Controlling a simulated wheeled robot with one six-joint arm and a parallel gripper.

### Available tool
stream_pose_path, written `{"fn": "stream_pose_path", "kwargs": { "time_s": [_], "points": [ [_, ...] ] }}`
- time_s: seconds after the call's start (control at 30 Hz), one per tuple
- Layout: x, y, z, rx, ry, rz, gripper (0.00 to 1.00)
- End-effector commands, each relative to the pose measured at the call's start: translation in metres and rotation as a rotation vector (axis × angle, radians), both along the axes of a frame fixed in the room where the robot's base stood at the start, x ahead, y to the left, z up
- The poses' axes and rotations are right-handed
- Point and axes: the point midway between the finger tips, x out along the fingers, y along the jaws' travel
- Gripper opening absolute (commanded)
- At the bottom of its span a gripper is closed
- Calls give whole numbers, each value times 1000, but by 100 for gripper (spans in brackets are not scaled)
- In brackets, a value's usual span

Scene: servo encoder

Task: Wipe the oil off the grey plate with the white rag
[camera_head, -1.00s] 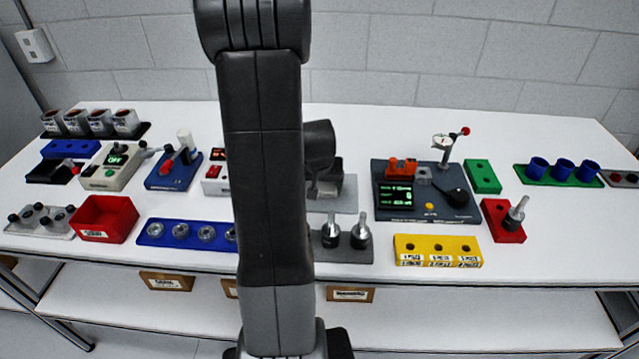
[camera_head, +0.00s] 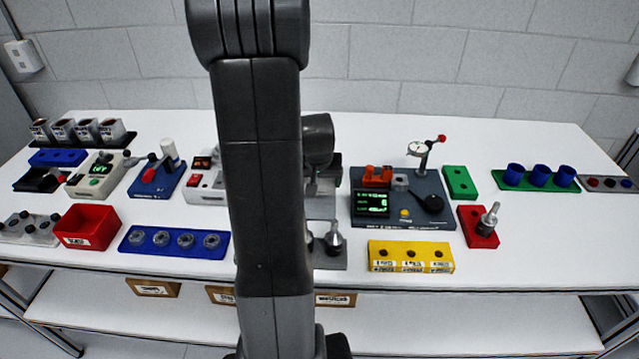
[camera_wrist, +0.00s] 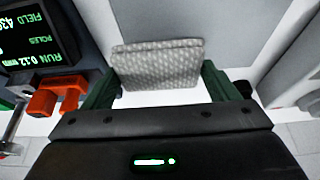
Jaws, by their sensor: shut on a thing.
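The white rag (camera_wrist: 158,66) is a folded, textured pad between the two dark green fingers of my gripper (camera_wrist: 160,85). My gripper is shut on it. The grey plate (camera_wrist: 190,18) shows beyond the rag in the wrist view. I cannot tell whether the rag touches it. In the head view a strip of the grey plate (camera_head: 322,207) shows just right of my arm, which hides the rest. I cannot make out any oil.
A dark blue meter unit (camera_head: 425,218) with a screen and red clamp stands close right of the plate. A grey holder (camera_head: 328,258) with knobbed pins is in front, partly hidden. A yellow block (camera_head: 410,256) and a blue holder (camera_head: 140,240) flank it. White table shows between fixtures.

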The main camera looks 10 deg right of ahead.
Motion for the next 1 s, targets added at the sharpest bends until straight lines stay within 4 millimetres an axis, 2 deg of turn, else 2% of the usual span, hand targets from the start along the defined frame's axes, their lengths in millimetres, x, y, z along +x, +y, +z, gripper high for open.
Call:
{"fn": "stream_pose_path", "kwargs": {
  "time_s": [0.1,0.4,1.0],
  "points": [
    [1,0,15,0,-3,1,60],
    [3,1,39,0,-1,2,60],
    [3,1,41,0,-1,2,60]
  ]
}}
